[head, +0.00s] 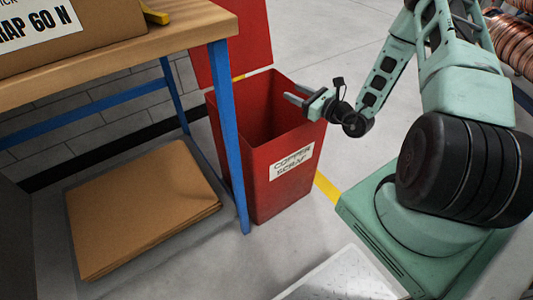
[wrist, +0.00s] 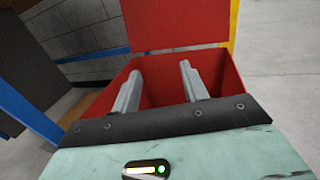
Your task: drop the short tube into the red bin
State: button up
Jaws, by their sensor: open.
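The red bin (head: 232,150), labelled "COPPER SCRAP", stands upright on the floor beside the table leg with its lid (head: 231,40) raised at the back. My gripper (head: 292,93) is open, its two fingers pointing over the bin's mouth from the right side. In the wrist view the fingers of my gripper (wrist: 161,68) are apart with nothing between them, in front of the bin's opening (wrist: 234,88). No short tube can be made out in either view. The lower inside of the bin is hidden.
A wooden-topped table (head: 110,55) with blue legs (head: 228,135) stands just left of the bin, a cardboard box (head: 80,50) on it. Flat cardboard (head: 140,205) lies beneath. Copper coils (head: 512,45) are at the top right. Floor behind the bin is clear.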

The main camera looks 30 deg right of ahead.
jog(key=v, duration=0.6)
jog(key=shift+s+p, duration=0.35)
jog(key=shift+d, duration=0.1)
